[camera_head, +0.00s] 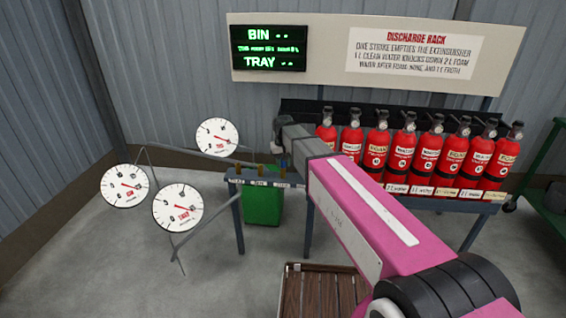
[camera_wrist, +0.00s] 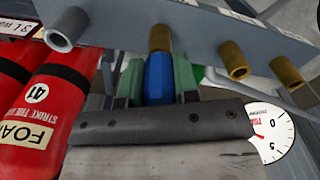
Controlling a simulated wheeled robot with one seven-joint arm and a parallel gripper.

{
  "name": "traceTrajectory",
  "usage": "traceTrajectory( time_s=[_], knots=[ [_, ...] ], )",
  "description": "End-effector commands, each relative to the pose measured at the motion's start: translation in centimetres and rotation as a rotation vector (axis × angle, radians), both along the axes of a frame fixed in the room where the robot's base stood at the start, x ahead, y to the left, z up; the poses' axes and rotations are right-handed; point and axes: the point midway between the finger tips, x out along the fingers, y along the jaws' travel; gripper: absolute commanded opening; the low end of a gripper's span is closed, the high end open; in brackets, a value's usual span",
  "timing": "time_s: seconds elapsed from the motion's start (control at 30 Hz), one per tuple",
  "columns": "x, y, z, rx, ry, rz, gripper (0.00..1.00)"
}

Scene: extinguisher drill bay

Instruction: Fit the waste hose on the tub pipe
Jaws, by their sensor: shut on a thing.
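My gripper (camera_wrist: 158,76) has its two green fingers shut on a blue hose end (camera_wrist: 158,82) in the wrist view. Just beyond the blue end, in line with it, is a brass pipe stub (camera_wrist: 159,38) on a grey rail (camera_wrist: 200,30). The two appear to meet, but I cannot tell whether the hose is around the stub or only against it. Two more brass stubs (camera_wrist: 233,62) (camera_wrist: 287,72) stand to the right, and a grey stub (camera_wrist: 59,39) to the left. I cannot read which stub is the tub's. In the head view my arm hides the gripper and hose.
The labelled rail (camera_head: 263,181) stands above a green bin (camera_head: 262,208). Red extinguishers (camera_head: 400,152) line a rack to the right. Three dial gauges (camera_head: 178,207) stand at left. A slatted wooden tray (camera_head: 318,292) lies on the floor below my arm.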

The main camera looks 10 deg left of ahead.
Motion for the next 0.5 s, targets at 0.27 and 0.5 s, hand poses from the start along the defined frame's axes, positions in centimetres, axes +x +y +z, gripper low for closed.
traceTrajectory(
  time_s=[0.27, 0.5],
  knots=[
    [0.01, 0.0, -0.2, 0.0, 0.0, 0.0, 0.04],
    [0.01, 0.0, -0.2, 0.0, -0.001, 0.0, 0.58]
  ],
)
